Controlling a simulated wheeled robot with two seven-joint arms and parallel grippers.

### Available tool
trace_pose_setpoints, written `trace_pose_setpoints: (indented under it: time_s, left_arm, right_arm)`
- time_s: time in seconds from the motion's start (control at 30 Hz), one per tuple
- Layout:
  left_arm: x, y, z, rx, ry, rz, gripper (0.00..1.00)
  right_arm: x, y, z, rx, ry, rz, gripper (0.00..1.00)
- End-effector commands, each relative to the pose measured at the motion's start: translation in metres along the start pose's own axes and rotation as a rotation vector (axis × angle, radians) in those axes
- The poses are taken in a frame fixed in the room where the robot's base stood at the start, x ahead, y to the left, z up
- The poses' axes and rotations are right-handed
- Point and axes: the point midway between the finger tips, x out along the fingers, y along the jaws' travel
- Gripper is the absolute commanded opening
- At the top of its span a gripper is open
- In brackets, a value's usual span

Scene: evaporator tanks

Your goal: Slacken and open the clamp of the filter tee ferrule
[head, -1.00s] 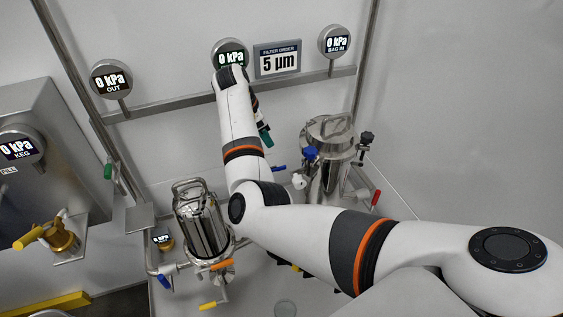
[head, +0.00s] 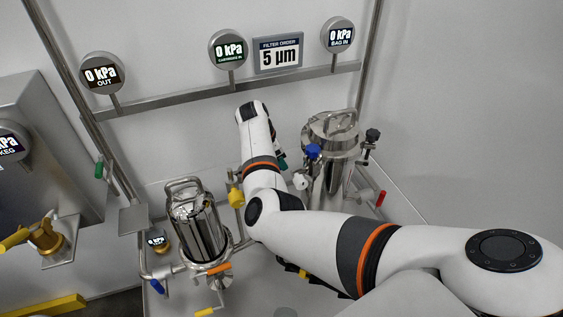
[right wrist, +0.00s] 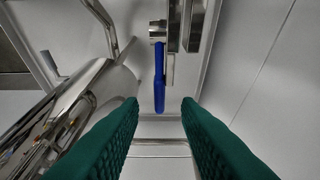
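My right gripper (right wrist: 160,104) shows two green ribbed fingers in the right wrist view, spread apart with nothing between their pads. In the head view my own right arm hides most of it; only a bit of green finger (head: 281,162) shows beside the right tank. A blue lever handle (right wrist: 160,92) lies beyond the fingertips, on a metal fitting (right wrist: 158,30). I cannot make out the clamp of the filter tee ferrule for sure in either view. My left gripper is not in view.
A shiny filter housing (head: 198,229) stands left of my arm, a larger tank (head: 331,165) right of it. A yellow handle (head: 236,197) sits between the housing and my arm. Gauges and a "5 µm" sign (head: 278,54) hang on the back rail. A polished cylinder (right wrist: 70,115) flanks the gripper's left.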

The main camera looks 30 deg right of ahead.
Motion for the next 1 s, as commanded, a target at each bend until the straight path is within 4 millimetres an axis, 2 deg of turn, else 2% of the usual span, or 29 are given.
trace_pose_setpoints:
  time_s: [0.17,0.47,0.6,0.67,1.0]
  left_arm:
    - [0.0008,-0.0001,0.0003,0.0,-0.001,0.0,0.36]
    - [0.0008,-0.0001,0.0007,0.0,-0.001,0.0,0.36]
    - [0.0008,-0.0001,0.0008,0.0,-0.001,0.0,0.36]
    - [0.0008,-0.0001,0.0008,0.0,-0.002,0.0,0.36]
    - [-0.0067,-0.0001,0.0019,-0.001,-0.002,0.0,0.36]
  right_arm:
    - [0.0135,0.0,0.0001,-0.001,0.0,0.0,0.3]
    - [0.0152,0.0001,0.0001,0.0,0.0,0.0,0.3]
    - [0.015,0.0,0.0001,0.0,0.0,0.0,0.07]
    - [0.015,0.0,0.0,0.0,0.0,0.0,0.0]
    - [0.0132,0.0014,-0.0016,0.023,0.002,0.011,0.0]
